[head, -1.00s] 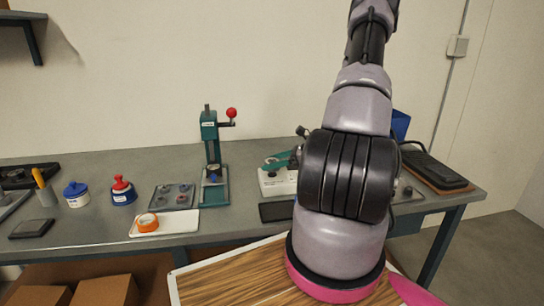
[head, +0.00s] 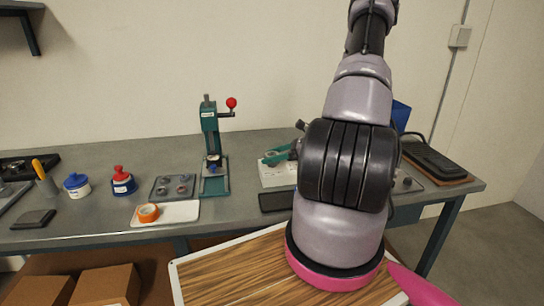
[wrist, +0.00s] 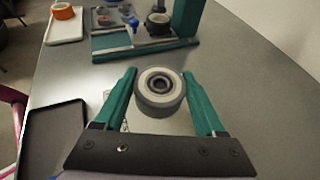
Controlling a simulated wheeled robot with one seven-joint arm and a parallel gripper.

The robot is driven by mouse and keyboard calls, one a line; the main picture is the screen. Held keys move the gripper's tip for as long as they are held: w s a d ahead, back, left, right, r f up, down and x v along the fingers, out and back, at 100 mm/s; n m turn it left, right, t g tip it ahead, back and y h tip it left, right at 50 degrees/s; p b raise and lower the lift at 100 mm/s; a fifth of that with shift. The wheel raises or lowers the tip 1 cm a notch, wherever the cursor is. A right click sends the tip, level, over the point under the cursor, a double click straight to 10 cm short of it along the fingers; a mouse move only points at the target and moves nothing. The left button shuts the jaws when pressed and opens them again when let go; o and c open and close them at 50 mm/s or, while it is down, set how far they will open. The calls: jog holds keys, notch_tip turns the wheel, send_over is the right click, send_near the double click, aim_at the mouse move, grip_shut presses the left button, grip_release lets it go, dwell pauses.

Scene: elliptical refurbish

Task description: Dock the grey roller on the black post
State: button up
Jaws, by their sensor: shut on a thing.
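My gripper (wrist: 160,95) has teal fingers shut on the grey roller (wrist: 160,78), a ring with a pale rim and dark centre, in the wrist view. In the head view, part of my gripper (head: 281,154) shows left of my arm, above the bench; the arm hides the rest. Ahead of the roller stands the teal press (wrist: 187,18), also in the head view (head: 209,125). A dark round piece (wrist: 158,24) sits on the press base, apart from the roller. I cannot tell whether it is the black post.
A white tray with orange tape (head: 148,213) and a grey tray of small parts (head: 160,191) lie left of the press. A black tray (wrist: 50,143) lies left of my gripper. The bench right of the press is clear in the wrist view.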

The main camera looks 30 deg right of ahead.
jog(key=shift+f, duration=0.6)
dwell(0.6)
jog(key=o, duration=1.2)
jog(key=shift+v, duration=5.55)
jog(key=shift+w, duration=0.1)
jog(key=shift+r, duration=0.1)
